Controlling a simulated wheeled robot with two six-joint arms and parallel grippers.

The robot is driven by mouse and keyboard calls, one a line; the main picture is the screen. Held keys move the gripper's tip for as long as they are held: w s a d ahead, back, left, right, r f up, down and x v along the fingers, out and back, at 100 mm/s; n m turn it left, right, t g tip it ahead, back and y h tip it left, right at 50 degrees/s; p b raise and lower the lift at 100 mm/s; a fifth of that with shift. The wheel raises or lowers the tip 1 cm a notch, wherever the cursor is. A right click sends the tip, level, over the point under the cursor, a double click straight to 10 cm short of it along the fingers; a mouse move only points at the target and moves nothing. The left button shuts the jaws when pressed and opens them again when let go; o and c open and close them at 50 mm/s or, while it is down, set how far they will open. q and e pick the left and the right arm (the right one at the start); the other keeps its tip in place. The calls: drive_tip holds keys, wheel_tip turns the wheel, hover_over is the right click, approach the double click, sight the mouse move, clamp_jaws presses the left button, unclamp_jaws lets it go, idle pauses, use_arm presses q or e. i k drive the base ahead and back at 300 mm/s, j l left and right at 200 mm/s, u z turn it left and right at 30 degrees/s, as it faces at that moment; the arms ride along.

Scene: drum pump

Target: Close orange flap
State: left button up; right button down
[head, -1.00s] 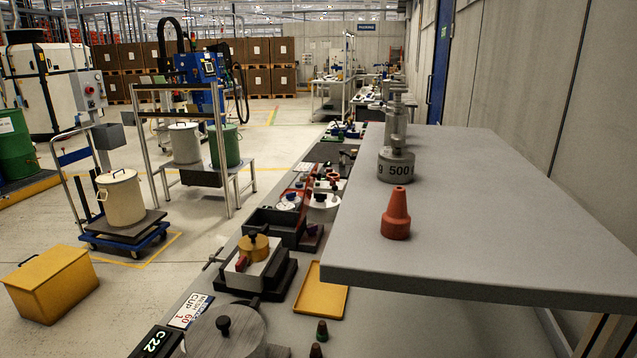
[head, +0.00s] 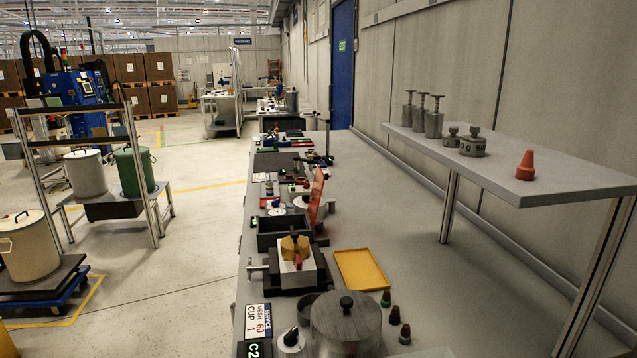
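An orange-red flap (head: 316,197) stands upright, tilted slightly, on the grey workbench in the head view. It is seen nearly edge-on, behind a black open box (head: 275,232) and beside a small white-lidded pot (head: 301,204). What it is hinged to is hard to tell at this size. Neither of my grippers is in view.
The long grey bench (head: 420,270) has free room on its right half. A yellow tray (head: 361,268), a block with a yellow knob (head: 295,245) and a round lidded pot (head: 345,325) stand nearer. A raised shelf (head: 560,175) holding weights and an orange cone (head: 526,166) overhangs the right.

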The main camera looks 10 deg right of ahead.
sight(317, 190)
drive_tip(key=i+j+z, duration=0.1)
drive_tip(key=j, duration=0.25)
drive_tip(key=i+j+z, duration=0.1)
drive_tip(key=i+j, duration=0.2)
drive_tip(key=i+j+z, duration=0.1)
drive_tip(key=j, duration=0.35)
drive_tip(key=i+j+z, duration=0.15)
drive_tip(key=j, duration=0.25)
drive_tip(key=i+j+z, duration=0.1)
drive_tip(key=j, duration=0.3)
drive_tip(key=i+j+z, duration=0.1)
drive_tip(key=j, duration=0.35)
drive_tip(key=i+j+z, duration=0.1)
drive_tip(key=i+j, duration=0.15)
drive_tip(key=j, duration=0.15)
